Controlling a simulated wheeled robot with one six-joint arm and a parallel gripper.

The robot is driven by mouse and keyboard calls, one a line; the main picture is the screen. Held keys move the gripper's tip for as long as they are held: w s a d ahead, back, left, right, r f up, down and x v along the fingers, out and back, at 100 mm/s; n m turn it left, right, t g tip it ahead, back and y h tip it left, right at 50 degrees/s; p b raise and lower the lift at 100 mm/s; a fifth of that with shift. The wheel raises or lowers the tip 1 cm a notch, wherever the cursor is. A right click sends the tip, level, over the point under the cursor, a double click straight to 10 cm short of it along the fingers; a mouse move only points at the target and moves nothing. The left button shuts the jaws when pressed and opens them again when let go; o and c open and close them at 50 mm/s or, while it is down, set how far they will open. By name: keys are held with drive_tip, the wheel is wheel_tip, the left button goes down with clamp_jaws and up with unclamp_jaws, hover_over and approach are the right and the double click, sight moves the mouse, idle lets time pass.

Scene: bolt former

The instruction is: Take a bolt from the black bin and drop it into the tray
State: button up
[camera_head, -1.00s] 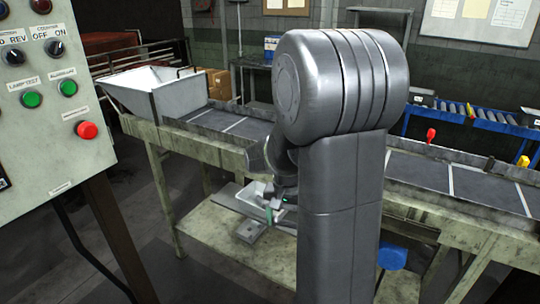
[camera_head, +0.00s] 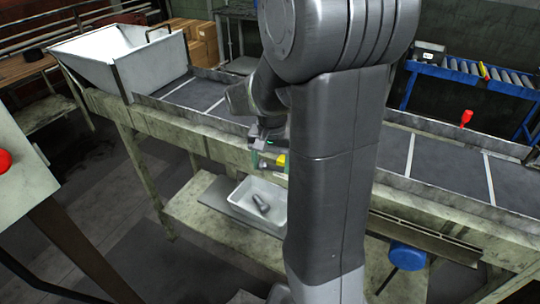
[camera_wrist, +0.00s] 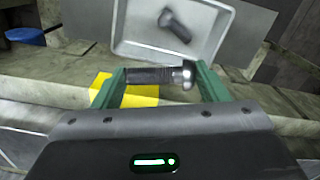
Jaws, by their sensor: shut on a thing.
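A grey bolt (camera_wrist: 155,76) lies crosswise between the green fingers of my gripper (camera_wrist: 160,78), its head to the right in the wrist view. My gripper is shut on it. In the head view my gripper (camera_head: 268,158) hangs in front of the conveyor's side beam, higher than the white tray (camera_head: 235,209). Another bolt (camera_head: 260,203) lies in the tray. The tray (camera_wrist: 130,50) and that loose bolt (camera_wrist: 174,25) also show beyond the fingers in the wrist view. My arm hides the tray's right part in the head view. I cannot make out a black bin.
The conveyor (camera_head: 196,95) runs behind my gripper, with a white hopper (camera_head: 118,60) at its left. The tray sits on the lower shelf (camera_head: 190,215). A yellow patch (camera_wrist: 122,92) is behind the held bolt. A blue round thing (camera_head: 408,257) is right of my arm.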

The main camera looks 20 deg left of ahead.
sight(272, 166)
wheel_tip(272, 166, down, 6)
drive_tip(key=b, duration=0.4)
drive_tip(key=shift+r, duration=0.25)
drive_tip(key=o, duration=1.2)
drive_tip(key=shift+c, duration=0.2)
drive_tip(key=shift+r, duration=0.1)
wheel_tip(272, 166, up, 14)
drive_tip(key=shift+f, duration=0.15)
drive_tip(key=shift+f, duration=0.15)
